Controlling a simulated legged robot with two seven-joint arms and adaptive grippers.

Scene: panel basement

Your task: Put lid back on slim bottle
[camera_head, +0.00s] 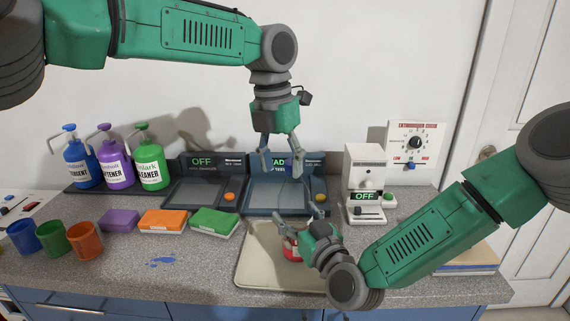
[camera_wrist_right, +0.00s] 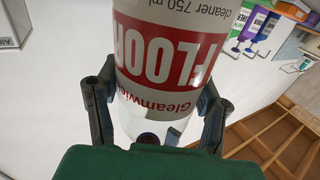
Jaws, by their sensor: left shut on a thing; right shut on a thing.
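The slim bottle (camera_head: 291,246) has a red and white label and stands at the tray, partly hidden by my right gripper. My right gripper (camera_head: 300,222) is shut on it. The right wrist view shows the bottle (camera_wrist_right: 165,60) close up between both fingers, with "FLOOR" upside down on its label. A dark round spot shows at its lower end there. My left gripper (camera_head: 281,168) points down above and left of the bottle, in front of the blue scale-like device. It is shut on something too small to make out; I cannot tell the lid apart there.
A beige tray (camera_head: 262,278) lies on the grey counter (camera_head: 190,281). Pump bottles (camera_head: 116,165), colored sponges (camera_head: 163,221) and cups (camera_head: 85,240) stand left. Two devices (camera_head: 203,190) are behind, with a white dispenser-like machine (camera_head: 363,180) at right. The counter's front left is clear except for a blue spill.

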